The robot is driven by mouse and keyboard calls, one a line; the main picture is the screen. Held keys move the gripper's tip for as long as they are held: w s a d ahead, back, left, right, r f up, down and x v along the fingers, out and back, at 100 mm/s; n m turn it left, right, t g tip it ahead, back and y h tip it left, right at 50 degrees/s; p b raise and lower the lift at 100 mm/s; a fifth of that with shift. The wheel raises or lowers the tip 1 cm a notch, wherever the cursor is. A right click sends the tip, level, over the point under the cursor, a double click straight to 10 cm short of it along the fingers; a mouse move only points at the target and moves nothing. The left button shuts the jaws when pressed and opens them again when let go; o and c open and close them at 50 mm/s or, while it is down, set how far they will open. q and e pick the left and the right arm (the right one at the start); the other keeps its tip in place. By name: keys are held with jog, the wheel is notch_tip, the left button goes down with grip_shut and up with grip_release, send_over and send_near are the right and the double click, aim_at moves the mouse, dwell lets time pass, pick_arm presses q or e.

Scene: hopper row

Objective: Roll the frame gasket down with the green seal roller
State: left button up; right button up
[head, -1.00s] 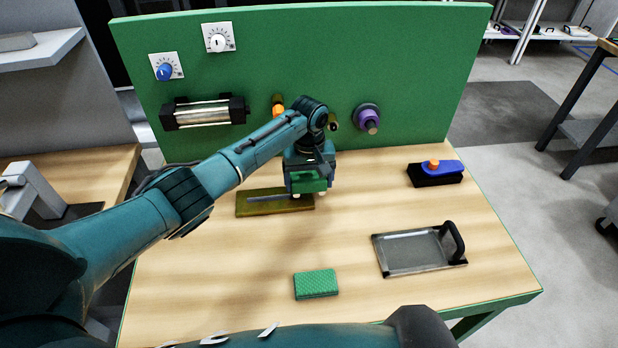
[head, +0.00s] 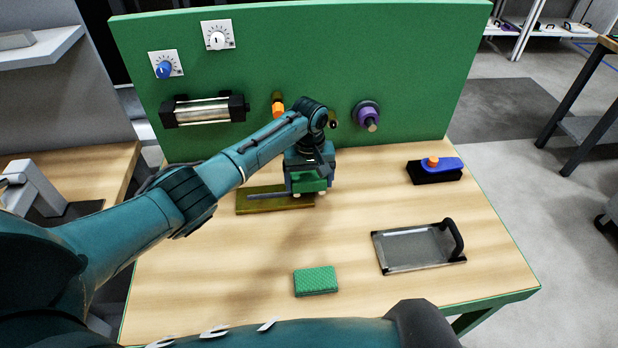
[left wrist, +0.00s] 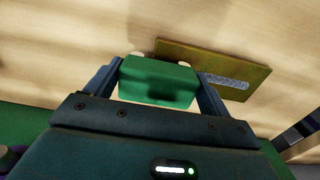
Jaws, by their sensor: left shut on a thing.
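My left gripper (head: 309,178) is shut on a green block-shaped tool, the green seal roller (head: 308,186), with small pale ends at its lower side. It is held at the right end of a flat olive-brown plate (head: 245,206) on the bench. A grey strip, apparently the frame gasket (head: 266,196), lies along the plate; its right end is hidden by the roller and gripper. In the left wrist view the roller (left wrist: 157,82) sits between both fingers, and the strip (left wrist: 228,82) shows on the plate (left wrist: 190,50) beside it. Whether the roller touches the strip is unclear. My right gripper is not in view.
A green textured pad (head: 316,281) lies at the front, with a grey handled tray (head: 412,249) right of it. A black-and-blue block with an orange knob (head: 435,171) stands at the right. The green back panel (head: 300,55) carries dials, a cylinder and a purple knob (head: 366,113).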

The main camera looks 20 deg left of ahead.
aim_at(294, 180)
pick_arm(q)
jog(key=shift+f, duration=0.45)
dwell(0.6)
dwell(0.4)
jog(key=shift+s+a+p, duration=0.2)
jog(key=shift+a+p, duration=0.2)
jog(key=shift+s+a+f, duration=0.1)
jog(key=shift+s+a, duration=0.2)
jog(key=shift+a, duration=0.3)
jog(key=shift+s+a, duration=0.25)
jog(key=shift+a, duration=0.35)
jog(key=shift+s+a, duration=0.25)
jog(key=shift+a, duration=0.25)
